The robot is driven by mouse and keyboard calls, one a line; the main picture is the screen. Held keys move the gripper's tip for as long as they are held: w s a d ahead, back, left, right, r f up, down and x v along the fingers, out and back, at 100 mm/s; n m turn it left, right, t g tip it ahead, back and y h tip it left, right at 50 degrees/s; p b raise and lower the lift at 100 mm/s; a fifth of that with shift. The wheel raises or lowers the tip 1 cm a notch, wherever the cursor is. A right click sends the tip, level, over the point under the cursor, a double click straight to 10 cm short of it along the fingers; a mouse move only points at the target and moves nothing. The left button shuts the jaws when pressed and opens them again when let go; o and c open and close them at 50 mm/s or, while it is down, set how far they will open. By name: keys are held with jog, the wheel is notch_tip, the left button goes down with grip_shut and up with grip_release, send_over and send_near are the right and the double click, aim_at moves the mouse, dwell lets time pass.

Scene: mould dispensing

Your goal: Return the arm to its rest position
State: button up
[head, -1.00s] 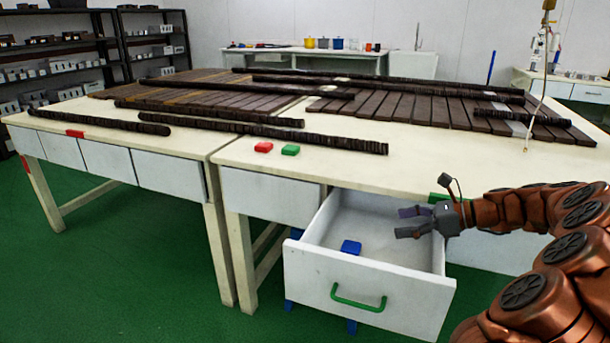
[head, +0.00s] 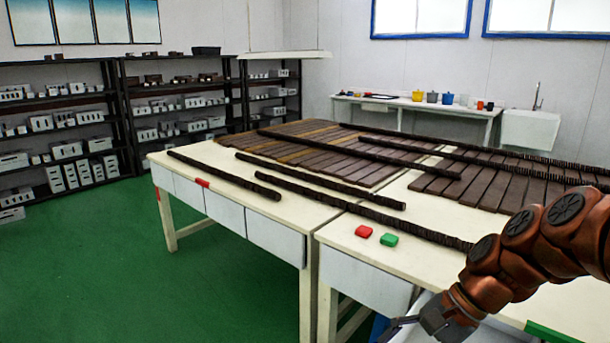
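My arm (head: 530,245) reaches in from the right edge, bent downward. My gripper (head: 402,328) is at the bottom edge of the head view, in front of the table and low beside its drawer fronts. Its fingers are partly cut off by the frame, so their opening is unclear. No object shows in it. The open drawer and the blue block inside it are almost wholly out of view below.
A red block (head: 363,231) and a green block (head: 389,240) lie on the near table (head: 345,238). Dark ridged bars and brown slatted boards cover much of the tables. Shelves (head: 120,110) stand behind at left. The green floor (head: 220,290) at left is clear.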

jog(key=s+d+r+n+h+p, duration=0.1)
jog(key=s+r+n+h+p, duration=0.2)
jog(key=s+r+n+p, duration=0.2)
jog(key=s+r+n+g+h+p, duration=0.1)
jog(key=s+r+n+h+p, duration=0.3)
jog(key=s+p, duration=0.5)
jog(key=s+r+n, duration=0.1)
jog(key=s, duration=0.3)
jog(key=shift+d+r+n, duration=0.3)
jog(key=shift+d, duration=0.05)
jog(key=shift+c, duration=0.2)
